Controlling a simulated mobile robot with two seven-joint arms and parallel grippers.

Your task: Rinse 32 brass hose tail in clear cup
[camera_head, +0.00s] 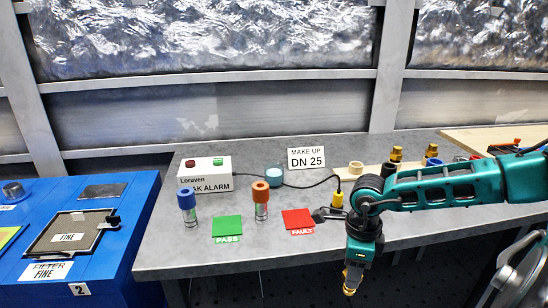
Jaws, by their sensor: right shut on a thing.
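My right gripper (354,267) hangs pointing down in front of the table's front edge. It is shut on a small brass piece (350,282), which looks like the brass hose tail; its size marking cannot be read. The clear cup (275,174), with pale blue liquid in it, stands toward the back of the grey table, left of the MAKE UP DN 25 sign. The gripper is in front of the cup and to its right, well apart from it. My left gripper is not in view.
A white alarm box (205,173) with a black cable stands left of the cup. Brass fittings (396,155) stand behind my right arm. A blue cabinet (110,262) is left.

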